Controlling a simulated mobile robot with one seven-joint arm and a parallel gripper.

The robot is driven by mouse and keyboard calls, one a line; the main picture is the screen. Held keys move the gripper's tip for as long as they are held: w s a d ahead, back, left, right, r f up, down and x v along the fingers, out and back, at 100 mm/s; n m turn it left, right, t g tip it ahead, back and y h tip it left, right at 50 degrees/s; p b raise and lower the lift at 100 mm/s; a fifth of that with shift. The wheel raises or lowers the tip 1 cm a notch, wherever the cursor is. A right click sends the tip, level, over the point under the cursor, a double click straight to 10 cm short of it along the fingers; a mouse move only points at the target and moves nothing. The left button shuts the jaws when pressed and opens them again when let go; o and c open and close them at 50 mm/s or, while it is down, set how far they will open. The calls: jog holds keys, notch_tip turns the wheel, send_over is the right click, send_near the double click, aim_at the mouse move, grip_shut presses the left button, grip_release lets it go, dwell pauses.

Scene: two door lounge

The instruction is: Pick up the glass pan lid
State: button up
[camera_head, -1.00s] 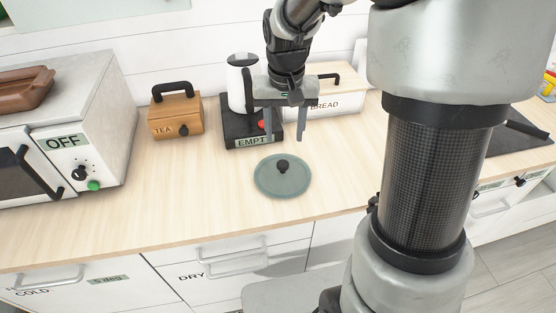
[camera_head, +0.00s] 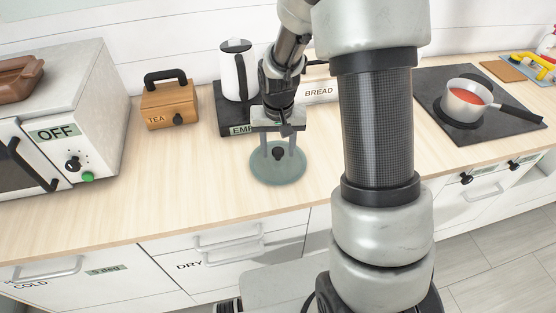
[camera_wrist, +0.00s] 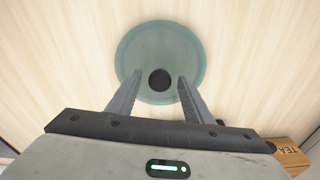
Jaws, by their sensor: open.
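The glass pan lid (camera_head: 278,174) is a round, blue-green disc with a black knob, lying flat on the wooden counter. In the wrist view the lid (camera_wrist: 160,45) is at the top centre with its dark knob (camera_wrist: 160,79) upward. My gripper (camera_head: 278,154) is open and points down over the lid. In the wrist view the fingertips of my gripper (camera_wrist: 158,76) stand on either side of the knob, apart from it. I cannot tell exactly how high the fingertips are above the glass.
Behind my gripper are a kettle (camera_head: 236,72) on a dark base and a bread box (camera_head: 320,91). A wooden tea box (camera_head: 169,104) and a microwave (camera_head: 62,118) stand left. A pan of red food (camera_head: 466,101) sits on the hob (camera_head: 435,110) at right. Counter left of the lid is clear.

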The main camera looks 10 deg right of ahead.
grip_shut()
jog(key=shift+r, duration=0.1)
